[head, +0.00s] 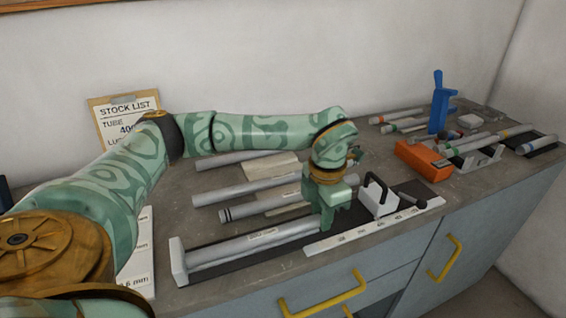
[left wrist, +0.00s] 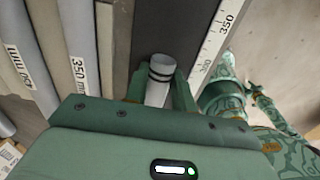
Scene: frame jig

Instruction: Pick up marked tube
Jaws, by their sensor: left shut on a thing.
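My left gripper (head: 328,222) is low over the dark jig base and shut on a pale grey tube (left wrist: 159,72). In the left wrist view the tube's end, with two dark bands, sticks out between the fingers. In the head view the tube (head: 225,251) lies low along the jig, with a paper label, its left end near a white end block (head: 178,263). The gripper hides its right end. I cannot tell whether the tube touches the base. My right gripper is not made out in either view.
A white ruler strip (head: 360,228) runs along the jig's front, with a white clamp block with a black handle (head: 378,198) at right. Several loose tubes (head: 245,187) lie behind. An orange block (head: 423,160) and a blue tool (head: 438,105) stand farther right.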

